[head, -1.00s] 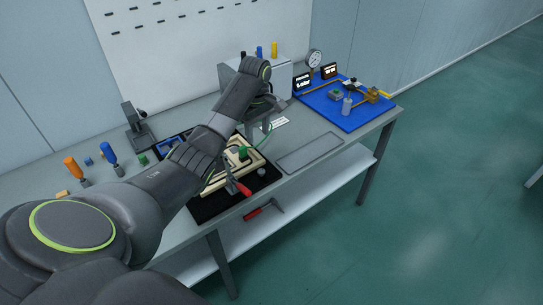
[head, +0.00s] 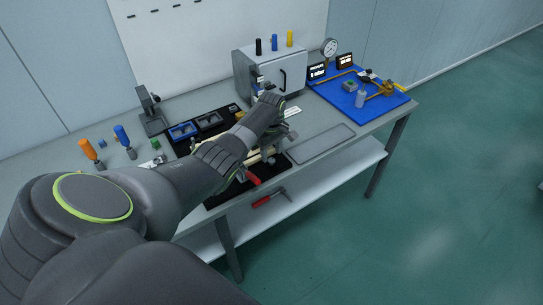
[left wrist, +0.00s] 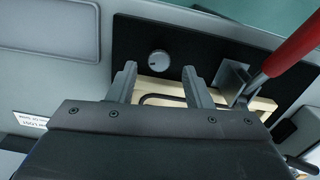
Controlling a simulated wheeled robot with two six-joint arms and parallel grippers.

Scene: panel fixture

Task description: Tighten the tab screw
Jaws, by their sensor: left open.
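My left gripper (head: 284,137) is low over the panel fixture on the bench, and my arm hides most of the fixture. In the left wrist view the gripper (left wrist: 159,68) is open with nothing between its two fingers. The pale panel (left wrist: 165,88) lies beyond and below the fingers, partly hidden by the gripper body. A round grey knob (left wrist: 159,59) with a mark on its face sits on the black mat (left wrist: 215,50), in line with the gap between the fingertips. I cannot tell for sure which part is the tab screw.
A red-handled clamp (left wrist: 291,45) stands right beside the fingers. A grey tray (head: 320,143) lies right of the fixture. A blue mat (head: 345,97) with parts is at the bench's right end. A grey cabinet (head: 290,78) stands behind. Orange (head: 88,149) and blue (head: 122,135) drivers stand left.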

